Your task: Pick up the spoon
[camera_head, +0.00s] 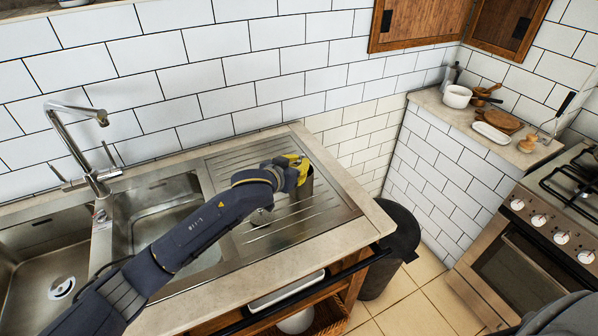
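My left arm reaches in from the lower left, and my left gripper (300,168), with yellow parts, is over the ribbed steel drainboard. A grey metal cylinder-like thing (305,186) shows just below and beside the gripper; I cannot tell whether the fingers touch it. A small shiny metal thing (260,217) lies on the drainboard beside my wrist, partly hidden; it may be the spoon, but its shape is unclear. I see no other clear spoon. Whether the gripper is open or shut does not show. My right gripper is out of view.
The steel sink (165,215) and tall faucet (75,140) are at left. The drainboard (325,228) is mostly bare. A dark bin (395,250) stands right of the counter. A white pot (457,97) and wooden boards (503,120) sit on the far ledge beside a stove (545,220).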

